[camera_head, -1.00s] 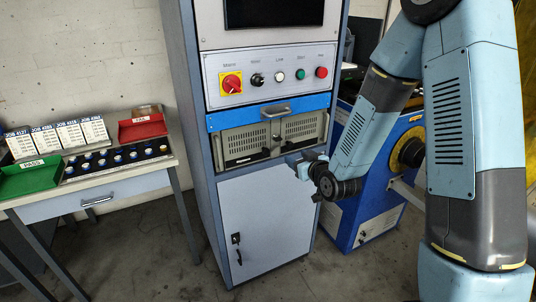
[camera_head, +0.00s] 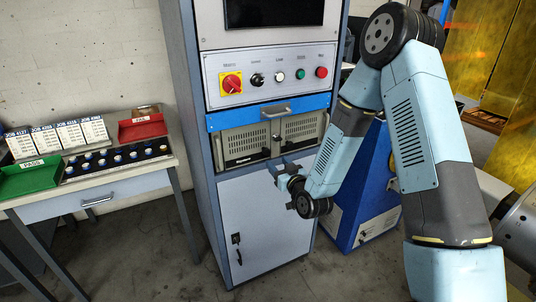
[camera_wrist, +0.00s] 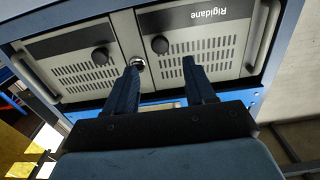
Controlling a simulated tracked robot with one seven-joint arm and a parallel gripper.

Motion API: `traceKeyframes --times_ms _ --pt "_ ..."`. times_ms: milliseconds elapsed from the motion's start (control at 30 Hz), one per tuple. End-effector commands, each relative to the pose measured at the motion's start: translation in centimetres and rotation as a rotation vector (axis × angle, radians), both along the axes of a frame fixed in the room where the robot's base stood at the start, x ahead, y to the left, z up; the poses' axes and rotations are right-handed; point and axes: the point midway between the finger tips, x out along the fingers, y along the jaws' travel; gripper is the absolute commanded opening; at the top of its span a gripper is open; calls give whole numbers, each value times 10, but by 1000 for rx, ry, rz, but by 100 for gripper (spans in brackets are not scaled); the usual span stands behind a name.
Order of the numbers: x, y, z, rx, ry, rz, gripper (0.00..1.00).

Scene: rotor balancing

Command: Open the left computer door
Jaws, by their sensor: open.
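The left computer door (camera_head: 243,145) is a grey, vented panel in the cabinet, closed beside a similar right door (camera_head: 300,128). In the wrist view, which is upside down, the left door (camera_wrist: 205,45) is on the right with the inverted "Rigidane" label. Its round black knob (camera_wrist: 160,44) lies just beyond my gripper (camera_wrist: 160,66). The two blue fingers are open and apart, with the knob lined up between their tips; I cannot tell whether they touch the door. In the head view my gripper (camera_head: 273,167) is just below the doors.
A metal lock (camera_wrist: 138,62) sits between the doors. A blue drawer (camera_head: 268,113) with a handle is above them, and a grey lower cabinet door (camera_head: 266,215) is below. A table (camera_head: 95,190) with trays stands left. A blue machine (camera_head: 370,190) stands right.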

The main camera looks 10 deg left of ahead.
Motion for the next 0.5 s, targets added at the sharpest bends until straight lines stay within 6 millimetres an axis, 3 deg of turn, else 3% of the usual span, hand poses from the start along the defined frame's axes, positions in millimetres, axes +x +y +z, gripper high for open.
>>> traceKeyframes --times_ms 300,500 --pt "46 30 0 1 -1 1 55" --pt "64 41 0 0 0 0 55"
